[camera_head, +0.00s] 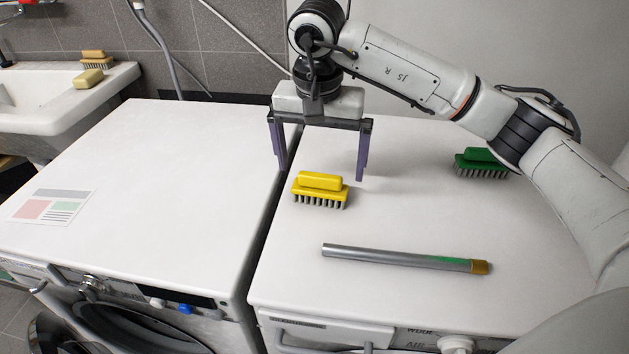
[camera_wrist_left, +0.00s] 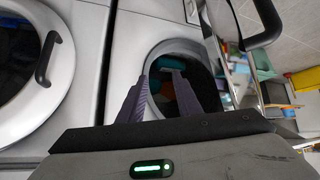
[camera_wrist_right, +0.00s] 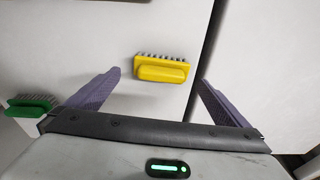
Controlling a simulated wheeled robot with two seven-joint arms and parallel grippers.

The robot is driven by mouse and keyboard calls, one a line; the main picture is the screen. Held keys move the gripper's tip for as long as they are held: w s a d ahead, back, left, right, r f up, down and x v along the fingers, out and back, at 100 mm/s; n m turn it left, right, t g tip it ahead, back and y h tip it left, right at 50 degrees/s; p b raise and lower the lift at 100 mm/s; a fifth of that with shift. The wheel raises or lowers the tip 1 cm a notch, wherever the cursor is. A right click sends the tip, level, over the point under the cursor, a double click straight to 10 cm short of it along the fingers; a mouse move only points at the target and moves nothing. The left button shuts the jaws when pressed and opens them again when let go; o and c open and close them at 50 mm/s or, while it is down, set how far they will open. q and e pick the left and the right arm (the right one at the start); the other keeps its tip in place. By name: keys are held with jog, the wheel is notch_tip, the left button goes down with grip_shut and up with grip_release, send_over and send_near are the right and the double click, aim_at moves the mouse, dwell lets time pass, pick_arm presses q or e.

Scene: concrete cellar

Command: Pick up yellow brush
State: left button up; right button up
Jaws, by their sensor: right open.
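The yellow brush (camera_head: 320,183) lies bristles down on the right white machine top, near its left edge. My right gripper (camera_head: 321,173) is open and empty, pointing down just behind and above the brush. In the right wrist view the yellow brush (camera_wrist_right: 162,70) shows between and beyond the two spread fingers, apart from both. My left gripper (camera_wrist_left: 161,77) shows only in the left wrist view, with a gap between its fingers and nothing held, in front of a round machine door.
A green brush (camera_head: 482,162) stands at the right, near my right arm. A grey metal tube (camera_head: 405,259) lies in front of the yellow brush. A paper sheet (camera_head: 52,206) lies on the left machine top. A sink (camera_head: 45,100) with a soap bar and another brush is at back left.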

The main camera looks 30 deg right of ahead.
aim_at(320, 176)
jog(key=f, duration=0.4)
jog(key=w+f, duration=0.1)
jog(key=f, duration=0.2)
jog(key=shift+d+p, duration=0.25)
jog(key=shift+p, duration=0.05)
jog(key=shift+r, duration=0.1)
jog(key=c, duration=1)
